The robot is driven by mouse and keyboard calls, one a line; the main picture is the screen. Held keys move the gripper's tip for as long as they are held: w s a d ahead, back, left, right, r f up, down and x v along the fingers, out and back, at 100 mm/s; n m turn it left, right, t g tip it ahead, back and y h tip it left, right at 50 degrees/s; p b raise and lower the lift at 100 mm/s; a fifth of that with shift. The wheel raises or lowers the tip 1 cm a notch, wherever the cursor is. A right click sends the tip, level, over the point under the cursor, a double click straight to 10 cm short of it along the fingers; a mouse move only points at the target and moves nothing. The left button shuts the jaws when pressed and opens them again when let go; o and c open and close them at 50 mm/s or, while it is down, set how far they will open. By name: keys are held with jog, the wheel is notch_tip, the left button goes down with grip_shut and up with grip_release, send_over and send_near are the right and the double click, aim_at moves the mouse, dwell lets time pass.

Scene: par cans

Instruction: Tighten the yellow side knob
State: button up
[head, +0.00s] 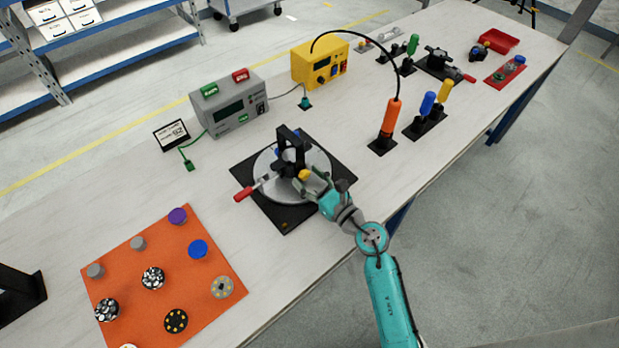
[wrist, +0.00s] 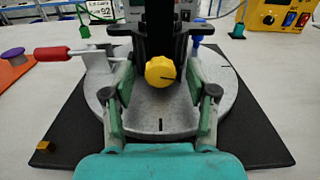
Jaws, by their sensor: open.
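The yellow side knob (wrist: 161,72) sits on the near side of a black upright bracket on a round grey turntable. In the head view the yellow knob (head: 304,175) shows just beyond my gripper's tip. My gripper (wrist: 160,78) is open, with one finger on each side of the knob. A gap shows between each finger and the knob, so I see no contact. The grey turntable (wrist: 140,122) rests on a black square base (wrist: 62,140). A red-handled lever (wrist: 65,54) sticks out to the left of the bracket. A blue knob (wrist: 199,40) is on the right.
Behind stand a grey power unit (head: 228,104) and a yellow power unit (head: 320,65). An orange-handled tool (head: 390,118) stands upright to the right. An orange mat (head: 190,290) with several round caps lies at left. The bench is clear between them.

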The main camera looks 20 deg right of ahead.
grip_shut()
jog(key=shift+m, duration=0.4)
jog(key=shift+d+m, duration=0.1)
jog(key=shift+m, duration=2.6)
grip_release()
